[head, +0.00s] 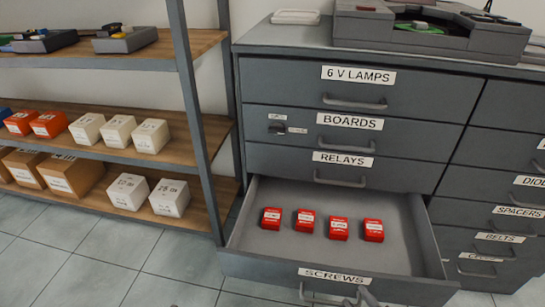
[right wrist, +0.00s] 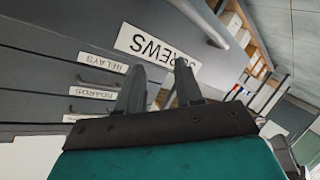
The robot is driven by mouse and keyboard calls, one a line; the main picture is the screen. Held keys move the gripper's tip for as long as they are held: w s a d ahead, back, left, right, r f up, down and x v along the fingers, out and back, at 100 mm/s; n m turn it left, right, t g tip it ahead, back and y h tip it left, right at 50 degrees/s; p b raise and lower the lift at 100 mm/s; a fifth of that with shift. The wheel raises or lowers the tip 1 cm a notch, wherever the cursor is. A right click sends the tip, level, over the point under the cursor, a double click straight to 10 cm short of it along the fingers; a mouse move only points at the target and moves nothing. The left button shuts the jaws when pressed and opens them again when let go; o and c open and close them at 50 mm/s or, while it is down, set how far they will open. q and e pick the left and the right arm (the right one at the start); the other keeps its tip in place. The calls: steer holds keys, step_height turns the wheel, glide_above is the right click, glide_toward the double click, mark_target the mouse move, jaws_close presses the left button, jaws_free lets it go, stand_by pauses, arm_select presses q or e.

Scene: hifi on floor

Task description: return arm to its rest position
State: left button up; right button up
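The grey SCREWS drawer (head: 330,262) stands pulled open at the bottom of the cabinet. Several red boxes (head: 338,228) sit in a row inside it. My right gripper (head: 368,297) shows only partly at the bottom edge of the head view, by the drawer's handle (head: 325,297). In the right wrist view the two fingers of my right gripper (right wrist: 160,84) are apart with nothing held between them. They point toward the SCREWS label (right wrist: 157,48) on the drawer front; whether they touch the drawer cannot be told. My left gripper is not in view.
The grey cabinet (head: 350,75) has more drawers, all shut, above and to the right of the open one. A shelf rack (head: 195,125) with boxes stands at the left. The tiled floor (head: 100,262) in front of the rack is clear.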

steer(key=s+a+r+m+g+y, duration=0.1)
steer(key=s+a+r+m+g, duration=0.15)
steer(key=a+r+m, duration=0.35)
arm_select(q)
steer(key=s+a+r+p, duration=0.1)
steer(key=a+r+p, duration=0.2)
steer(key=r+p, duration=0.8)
steer(key=p, duration=0.5)
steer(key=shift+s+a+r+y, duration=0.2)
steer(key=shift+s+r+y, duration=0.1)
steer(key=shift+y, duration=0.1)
arm_select(e)
step_height(320, 180, up, 10)
steer(key=d+m+h, duration=0.1)
steer(key=d, duration=0.1)
steer(key=shift+s+d+f+g, duration=0.2)
steer(key=shift+s+g, duration=0.15)
